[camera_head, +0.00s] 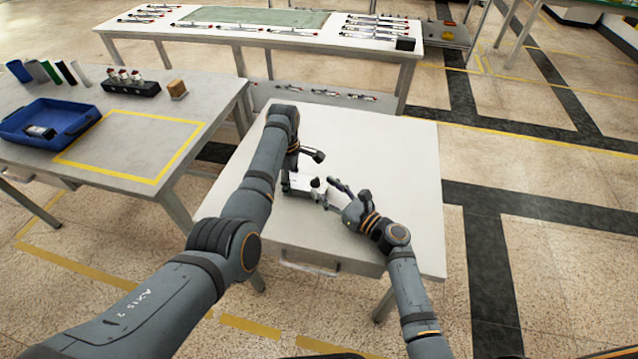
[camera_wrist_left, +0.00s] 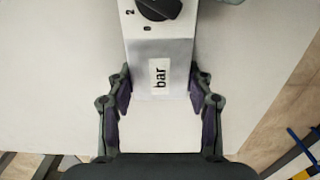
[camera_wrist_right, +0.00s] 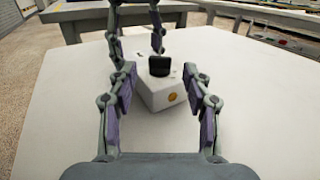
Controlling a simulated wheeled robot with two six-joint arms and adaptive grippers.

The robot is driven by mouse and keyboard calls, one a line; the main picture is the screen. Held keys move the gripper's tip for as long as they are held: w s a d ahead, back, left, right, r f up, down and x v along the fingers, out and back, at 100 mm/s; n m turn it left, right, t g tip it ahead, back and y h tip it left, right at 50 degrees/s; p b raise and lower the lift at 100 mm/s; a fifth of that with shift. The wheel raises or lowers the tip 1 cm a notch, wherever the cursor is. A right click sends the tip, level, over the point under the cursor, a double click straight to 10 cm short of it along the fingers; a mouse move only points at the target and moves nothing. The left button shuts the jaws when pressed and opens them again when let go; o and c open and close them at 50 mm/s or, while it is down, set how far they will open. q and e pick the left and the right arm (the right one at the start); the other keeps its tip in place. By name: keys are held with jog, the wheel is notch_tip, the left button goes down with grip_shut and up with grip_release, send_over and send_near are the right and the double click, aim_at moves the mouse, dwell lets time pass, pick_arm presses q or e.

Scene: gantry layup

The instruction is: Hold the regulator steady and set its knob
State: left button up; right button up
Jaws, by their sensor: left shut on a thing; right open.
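The regulator (camera_head: 299,183) is a white box on the white table, with a black knob (camera_wrist_right: 160,65) on top. In the left wrist view its knob (camera_wrist_left: 158,9) is cut by the top edge, beside the numbers 2 and 0, with a "bar" label (camera_wrist_left: 160,75) below. My left gripper (camera_wrist_left: 160,90) is shut on the regulator's body, one finger at each side. My right gripper (camera_wrist_right: 159,76) is open, its fingers apart on this side of the knob and not touching it. The knob's pointer setting cannot be read.
The white table (camera_head: 395,150) is otherwise clear around the regulator. A table at left holds a blue tray (camera_head: 45,125), a black rack (camera_head: 130,85) and several cylinders, beside a yellow-outlined area. A back table (camera_head: 260,35) carries a green mat and several slim parts.

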aim_at(316, 182)
jog(key=shift+x, duration=1.65)
